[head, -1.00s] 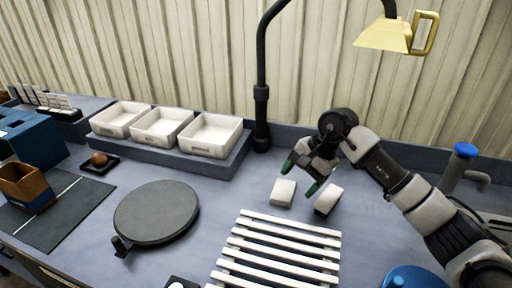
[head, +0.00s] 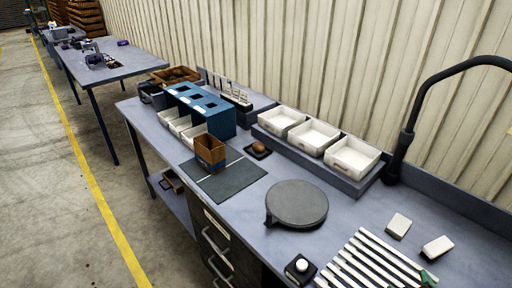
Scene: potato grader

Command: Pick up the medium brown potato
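A brown potato (head: 259,147) lies on a small dark tray (head: 249,153) on the bench, between the blue box unit and the white bins. It is the only potato I can make out. My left gripper is not in view.
A brown box (head: 209,152) stands on a dark mat (head: 233,181) left of the potato. A round dark plate (head: 297,203), white bins (head: 352,157), a blue unit (head: 214,110) and a slatted rack (head: 372,262) share the bench. Open floor lies left.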

